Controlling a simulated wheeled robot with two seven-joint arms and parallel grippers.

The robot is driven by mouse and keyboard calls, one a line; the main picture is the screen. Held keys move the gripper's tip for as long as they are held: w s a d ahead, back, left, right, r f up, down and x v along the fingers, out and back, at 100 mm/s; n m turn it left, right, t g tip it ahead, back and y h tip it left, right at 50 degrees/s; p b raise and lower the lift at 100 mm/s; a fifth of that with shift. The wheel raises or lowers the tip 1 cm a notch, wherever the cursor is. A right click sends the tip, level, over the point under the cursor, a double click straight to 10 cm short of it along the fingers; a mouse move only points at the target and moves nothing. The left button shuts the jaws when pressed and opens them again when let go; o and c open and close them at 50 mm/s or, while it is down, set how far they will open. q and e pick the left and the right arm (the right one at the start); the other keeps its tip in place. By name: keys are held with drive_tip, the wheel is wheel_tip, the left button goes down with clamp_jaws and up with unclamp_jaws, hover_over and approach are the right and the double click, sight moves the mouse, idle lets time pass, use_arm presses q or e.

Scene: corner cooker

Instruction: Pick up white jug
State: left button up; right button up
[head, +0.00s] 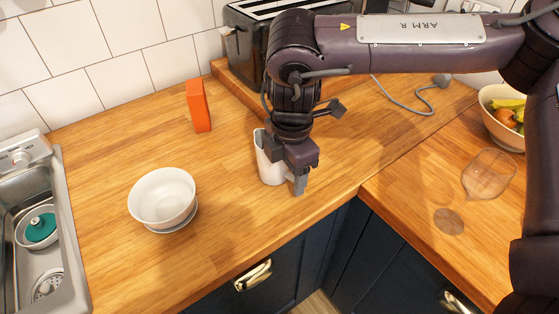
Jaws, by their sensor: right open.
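The white jug (268,163) stands upright on the wooden counter, near the inner corner of the worktop. My right gripper (296,184) comes down from above at the jug's right side and hides part of its rim and right side. The gripper is open, with a grey fingertip low beside the jug. I cannot tell whether a finger is inside the jug or touches it. My left gripper is not in view.
A white bowl (163,196) stands left of the jug. An orange block (198,106) and a toaster (245,50) are behind. A clear glass (489,174) and a fruit bowl (497,120) are on the right. A sink (70,270) is at far left.

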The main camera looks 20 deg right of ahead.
clamp_jaws()
idle(0.4)
drive_tip(key=shift+r, duration=0.1)
drive_tip(key=shift+r, duration=1)
wheel_tip(320, 180, up, 18)
drive_tip(key=p, duration=0.3)
drive_tip(key=shift+f, duration=0.1)
idle(1.1)
